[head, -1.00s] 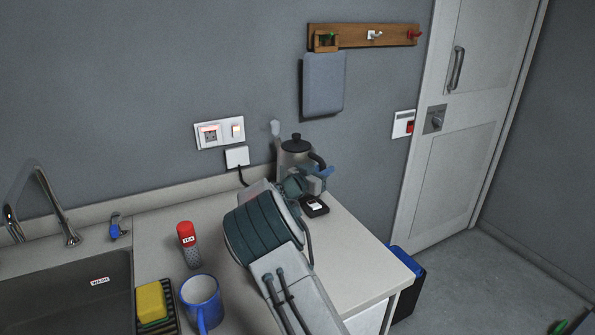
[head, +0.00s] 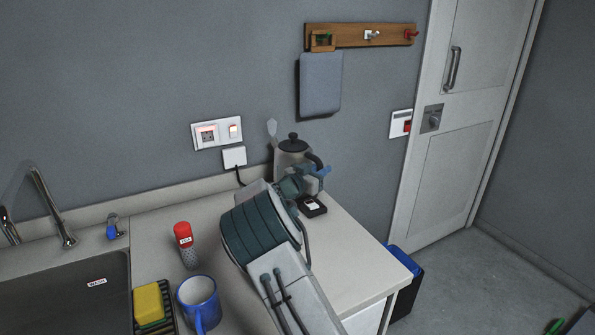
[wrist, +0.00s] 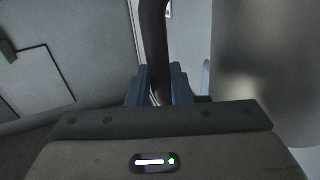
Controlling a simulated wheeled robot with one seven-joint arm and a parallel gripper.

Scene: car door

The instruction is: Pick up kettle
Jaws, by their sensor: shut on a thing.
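The kettle (head: 292,153) is a metal body with a black lid and a dark curved handle. It stands upright at the back right of the counter, partly hidden behind my arm. My gripper (head: 322,170), with blue fingers, is at the right side of the kettle, on its handle. In the wrist view the dark handle (wrist: 154,45) runs down between the blue fingers of my gripper (wrist: 159,88), which are shut on it. The blurred metal kettle body (wrist: 265,70) fills the right side. Whether the kettle's base touches the counter is hidden.
A small black item (head: 312,206) lies on the counter beside the kettle. A red-topped shaker (head: 184,245), a blue mug (head: 199,297) and a yellow sponge (head: 148,302) stand left of my arm. The sink (head: 60,297) is at far left. A blue-lidded bin (head: 407,282) stands right of the counter.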

